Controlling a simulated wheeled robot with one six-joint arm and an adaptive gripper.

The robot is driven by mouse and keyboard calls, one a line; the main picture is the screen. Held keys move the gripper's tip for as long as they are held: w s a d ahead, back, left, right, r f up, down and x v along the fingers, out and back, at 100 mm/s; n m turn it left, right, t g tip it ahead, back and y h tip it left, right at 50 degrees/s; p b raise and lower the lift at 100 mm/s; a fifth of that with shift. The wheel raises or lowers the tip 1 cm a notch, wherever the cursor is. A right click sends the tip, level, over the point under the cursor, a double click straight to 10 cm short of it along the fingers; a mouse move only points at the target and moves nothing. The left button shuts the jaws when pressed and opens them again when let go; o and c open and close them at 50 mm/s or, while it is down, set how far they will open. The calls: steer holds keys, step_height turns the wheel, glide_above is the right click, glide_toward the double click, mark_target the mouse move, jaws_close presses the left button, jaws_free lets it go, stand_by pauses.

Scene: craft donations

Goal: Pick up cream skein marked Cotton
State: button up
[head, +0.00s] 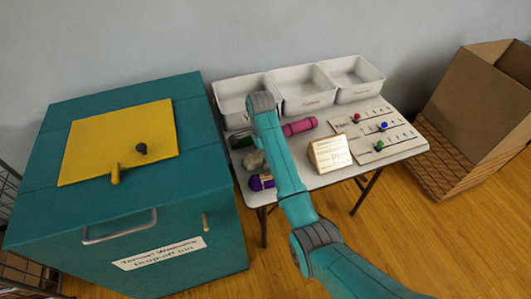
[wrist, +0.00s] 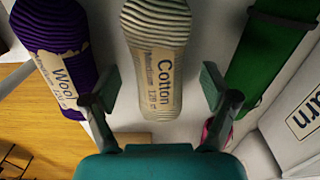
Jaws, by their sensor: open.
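The cream skein marked Cotton (wrist: 158,30) lies in the middle of the wrist view, its label facing up. It also shows in the head view (head: 252,160) on the white table, partly hidden by my arm. My gripper (wrist: 158,88) is open, with one finger on each side of the skein in the picture. I cannot tell how far above the skein the fingers are. In the head view my gripper is not clearly seen behind the arm.
A purple skein marked Wool (wrist: 55,35) lies left of the cream one, and a green skein (wrist: 265,50) lies to its right. A pink skein (head: 299,127), a sign (head: 330,154) and white bins (head: 304,103) are on the table. A teal drop-off bin (head: 60,210) stands left.

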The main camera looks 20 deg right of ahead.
steer(key=shift+a+f, duration=0.1)
steer(key=shift+f, duration=0.7)
steer(key=c, duration=1.3)
steer(key=shift+o, duration=0.2)
steer(key=shift+r, duration=0.1)
